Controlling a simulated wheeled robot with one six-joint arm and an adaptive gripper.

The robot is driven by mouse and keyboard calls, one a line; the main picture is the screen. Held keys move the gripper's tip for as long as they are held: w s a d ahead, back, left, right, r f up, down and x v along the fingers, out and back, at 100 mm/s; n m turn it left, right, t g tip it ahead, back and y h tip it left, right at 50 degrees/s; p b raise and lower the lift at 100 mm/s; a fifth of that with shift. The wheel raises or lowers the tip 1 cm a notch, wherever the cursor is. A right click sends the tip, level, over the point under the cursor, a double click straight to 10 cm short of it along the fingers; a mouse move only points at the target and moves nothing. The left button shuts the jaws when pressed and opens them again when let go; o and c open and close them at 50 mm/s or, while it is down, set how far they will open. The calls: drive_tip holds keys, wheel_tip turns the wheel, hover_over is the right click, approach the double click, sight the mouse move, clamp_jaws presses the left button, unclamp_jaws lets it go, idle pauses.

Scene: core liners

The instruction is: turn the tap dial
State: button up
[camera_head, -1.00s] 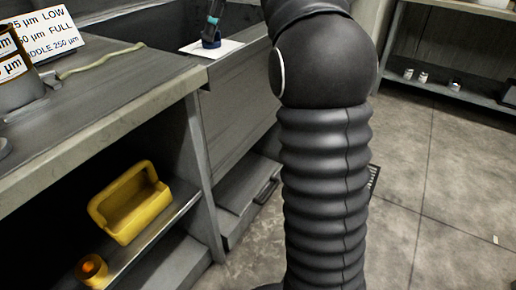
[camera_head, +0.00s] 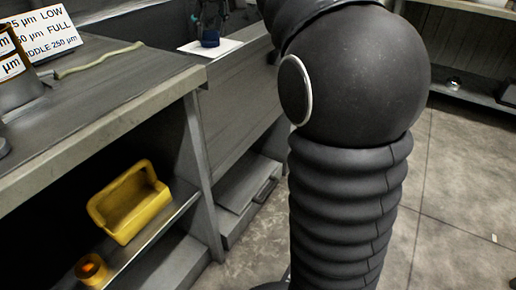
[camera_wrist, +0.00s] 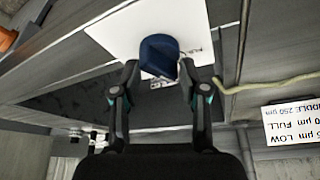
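The tap dial appears to be the dark blue knob (camera_wrist: 159,55) on a white plate (camera_wrist: 112,32) in the wrist view. In the head view the blue knob (camera_head: 210,40) stands on the white plate (camera_head: 228,46) at the edge of the bench. My gripper (camera_wrist: 159,70) is open, with one dark finger on each side of the knob's near end. I cannot tell whether either finger touches it. In the head view my gripper (camera_head: 208,14) is just above the knob, cut off by the top edge.
A label sign (camera_head: 47,30), a pale green cord (camera_head: 98,59) and a brown jar (camera_head: 12,68) are on the bench (camera_head: 120,92) at left. A yellow carrier (camera_head: 132,208) and an orange-topped pot (camera_head: 92,269) sit on the lower shelf. Floor at right is open.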

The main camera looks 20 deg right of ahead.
drive_tip(key=m+h, duration=0.2)
drive_tip(key=m, duration=0.3)
drive_tip(key=shift+a+r+m, duration=0.1)
drive_tip(key=shift+a+m, duration=0.05)
drive_tip(key=shift+m, duration=0.25)
drive_tip(key=v, duration=1.4)
drive_tip(key=s+f+n, duration=0.1)
drive_tip(key=s+f, duration=0.6)
drive_tip(key=f, duration=0.3)
drive_tip(key=s+f+n, duration=0.1)
drive_tip(key=s+f, duration=0.7)
drive_tip(key=f, duration=0.2)
drive_tip(key=s+d+f+t, duration=0.1)
drive_tip(key=s+f, duration=0.6)
drive_tip(key=f, duration=0.4)
drive_tip(key=shift+s+n+y, duration=0.2)
drive_tip(key=shift+n+y, duration=0.2)
drive_tip(key=shift+d+f, duration=0.1)
